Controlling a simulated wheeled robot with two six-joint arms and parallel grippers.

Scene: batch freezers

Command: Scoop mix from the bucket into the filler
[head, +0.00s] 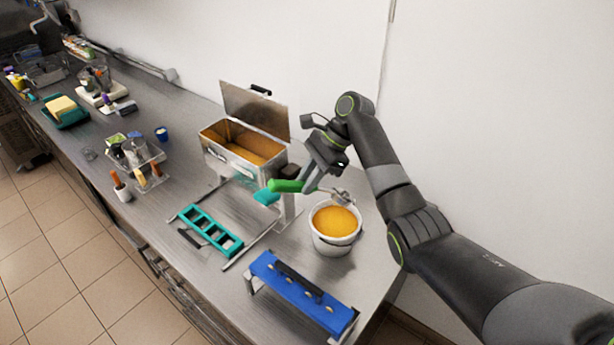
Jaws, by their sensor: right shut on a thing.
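The white bucket (333,244) stands on the steel counter, filled near its rim with orange-yellow mix (335,220). The filler (222,160) is a steel box on legs to the left and behind the bucket; its lid (255,108) stands open and orange-brown mix shows inside. My right gripper (308,182) is shut on a scoop with a green handle (286,186). The scoop's metal bowl (343,197) is at the bucket's far rim; I cannot tell whether it touches the mix or holds any. My left gripper is out of view.
A teal mould frame (211,230) lies in front of the filler. A blue rack (301,293) stands at the counter's front right. A clear caddy of tools (137,158) and a teal tray with a yellow block (62,108) are farther left. A wall runs behind the counter.

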